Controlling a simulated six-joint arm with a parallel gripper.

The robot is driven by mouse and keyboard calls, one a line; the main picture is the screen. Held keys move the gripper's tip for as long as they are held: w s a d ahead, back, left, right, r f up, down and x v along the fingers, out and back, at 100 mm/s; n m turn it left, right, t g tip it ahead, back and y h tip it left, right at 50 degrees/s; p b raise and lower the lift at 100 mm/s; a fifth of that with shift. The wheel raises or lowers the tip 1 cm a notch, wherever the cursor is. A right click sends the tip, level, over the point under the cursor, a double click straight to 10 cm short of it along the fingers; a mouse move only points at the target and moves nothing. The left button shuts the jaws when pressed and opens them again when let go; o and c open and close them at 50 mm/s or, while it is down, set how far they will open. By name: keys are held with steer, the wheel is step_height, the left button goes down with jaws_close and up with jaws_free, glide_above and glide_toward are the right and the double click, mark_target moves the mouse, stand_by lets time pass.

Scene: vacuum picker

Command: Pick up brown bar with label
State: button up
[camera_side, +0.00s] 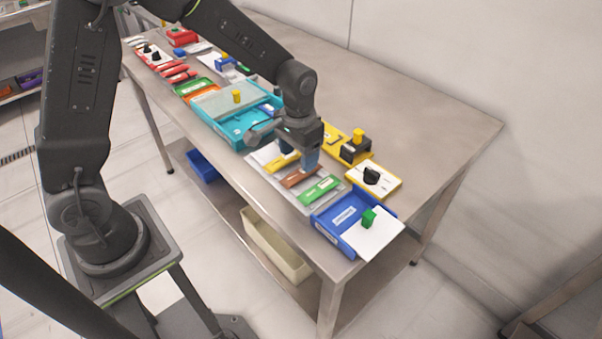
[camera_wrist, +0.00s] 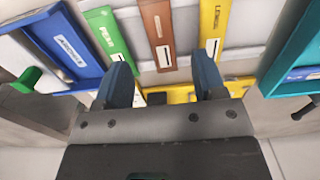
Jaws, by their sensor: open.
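The brown bar with a white label (camera_side: 296,179) lies flat on a light grey tray between a yellow bar (camera_side: 280,164) and a green bar (camera_side: 318,190). In the wrist view the brown bar (camera_wrist: 157,22) is at the top middle, with the green bar (camera_wrist: 106,32) to its left and the yellow bar (camera_wrist: 212,28) to its right. My gripper (camera_wrist: 163,76) is open and empty, with its two blue fingers on either side of the brown bar's line in the picture. In the side view my gripper (camera_side: 309,160) is close above the bars and partly hides the brown one.
A blue tray (camera_side: 334,238) with a white lid and green knob stands at the near right end. A teal tray (camera_side: 223,134) stands left of the bars. The table's back right is clear.

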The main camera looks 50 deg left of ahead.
mark_target(300, 173)
steer(key=f, duration=0.5)
steer(key=shift+w+f, duration=0.15)
steer(key=shift+w, duration=0.05)
steer(key=c, duration=1)
